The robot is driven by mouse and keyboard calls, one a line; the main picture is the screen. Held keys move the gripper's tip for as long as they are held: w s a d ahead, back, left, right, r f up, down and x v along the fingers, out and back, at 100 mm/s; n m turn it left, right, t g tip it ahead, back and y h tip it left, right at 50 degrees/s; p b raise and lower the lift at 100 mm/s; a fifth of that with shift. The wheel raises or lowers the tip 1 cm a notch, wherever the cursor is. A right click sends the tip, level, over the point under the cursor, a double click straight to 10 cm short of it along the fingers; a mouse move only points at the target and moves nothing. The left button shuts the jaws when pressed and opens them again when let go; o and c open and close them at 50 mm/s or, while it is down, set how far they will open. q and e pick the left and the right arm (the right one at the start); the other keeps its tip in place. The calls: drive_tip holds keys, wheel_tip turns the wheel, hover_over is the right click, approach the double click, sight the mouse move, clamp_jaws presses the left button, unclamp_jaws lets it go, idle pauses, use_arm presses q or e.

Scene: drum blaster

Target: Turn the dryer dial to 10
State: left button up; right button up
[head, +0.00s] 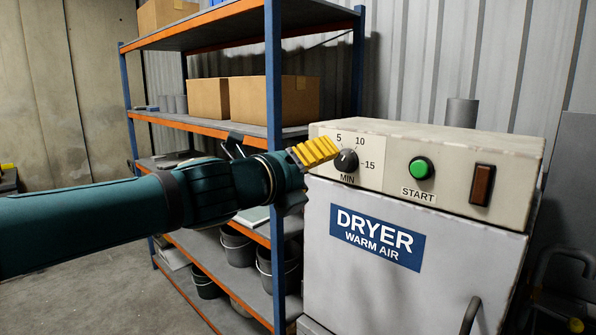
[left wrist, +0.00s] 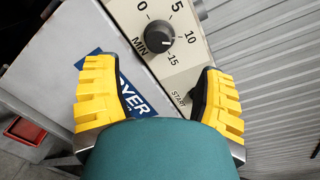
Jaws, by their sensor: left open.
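The dryer dial (head: 346,160) is a round black knob on the cream control panel, with the numbers 5, 10 and 15 around it and MIN below. In the left wrist view the dial (left wrist: 158,42) lies ahead, between and beyond the fingertips. A short white mark on it points roughly right, toward the 10 to 15 side; the exact reading is unclear. My left gripper (head: 322,150) has its yellow fingers close to the dial's left side. In the left wrist view the gripper (left wrist: 158,70) is open and empty, its fingers wide apart. My right gripper is not in view.
A green START button (head: 421,168) and a brown switch (head: 482,184) sit right of the dial. The dryer door (head: 400,285) has a handle at lower right. A blue and orange shelf (head: 277,180) with boxes and buckets stands close behind my left arm.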

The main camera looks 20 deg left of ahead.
use_arm(q)
drive_tip(key=shift+v, duration=1.7)
